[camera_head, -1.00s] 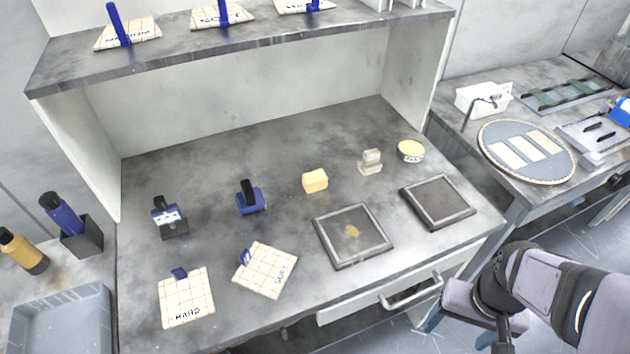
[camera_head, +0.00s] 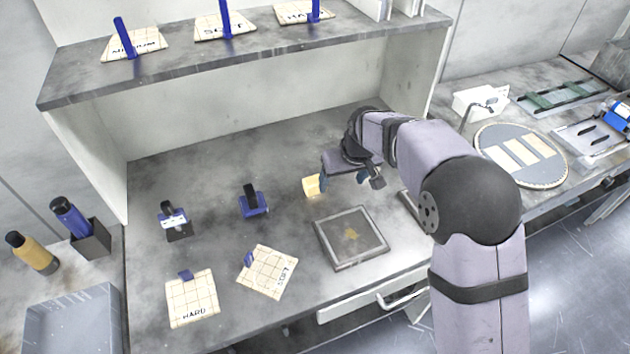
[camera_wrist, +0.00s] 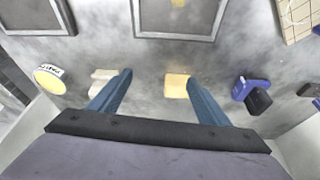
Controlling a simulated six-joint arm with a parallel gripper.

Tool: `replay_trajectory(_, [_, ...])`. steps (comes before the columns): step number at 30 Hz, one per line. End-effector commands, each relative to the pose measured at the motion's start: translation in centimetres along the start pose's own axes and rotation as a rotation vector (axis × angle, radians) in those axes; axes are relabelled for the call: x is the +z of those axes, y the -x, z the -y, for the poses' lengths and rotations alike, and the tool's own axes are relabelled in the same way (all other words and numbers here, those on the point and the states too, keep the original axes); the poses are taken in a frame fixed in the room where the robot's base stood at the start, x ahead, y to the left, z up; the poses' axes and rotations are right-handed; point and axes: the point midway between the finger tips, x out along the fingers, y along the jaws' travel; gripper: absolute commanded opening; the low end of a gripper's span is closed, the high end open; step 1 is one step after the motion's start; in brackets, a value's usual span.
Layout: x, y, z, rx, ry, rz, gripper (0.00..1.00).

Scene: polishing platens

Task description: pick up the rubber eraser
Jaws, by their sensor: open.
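A small yellow block (camera_head: 312,185), which looks like the rubber eraser, sits on the grey bench top; in the wrist view (camera_wrist: 175,86) it is just inside one finger. A pale grey-white block (camera_wrist: 101,78) is beside the other finger; the arm hides it in the head view. My gripper (camera_head: 344,180) is open and empty over the bench, with its blue fingers (camera_wrist: 157,78) spread apart. One finger overlaps the yellow block's edge in the wrist view. I cannot tell whether they touch.
Framed square plates are in front; one (camera_head: 351,238) is clear, the other mostly behind my arm. A blue-and-black item (camera_head: 252,201) stands left of the yellow block. A yellow round container (camera_wrist: 50,80) is beyond the pale block. A shelf (camera_head: 240,55) overhangs the back.

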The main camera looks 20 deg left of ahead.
Motion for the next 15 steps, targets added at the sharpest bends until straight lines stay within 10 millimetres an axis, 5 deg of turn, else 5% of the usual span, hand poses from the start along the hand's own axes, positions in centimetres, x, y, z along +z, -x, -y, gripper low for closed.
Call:
replay_trajectory(6, [-3.6,-1.4,4.2,-0.027,0.083,-0.044,0.70])
replay_trajectory(15, [-4.1,-1.9,4.8,-0.031,0.095,-0.051,0.70])
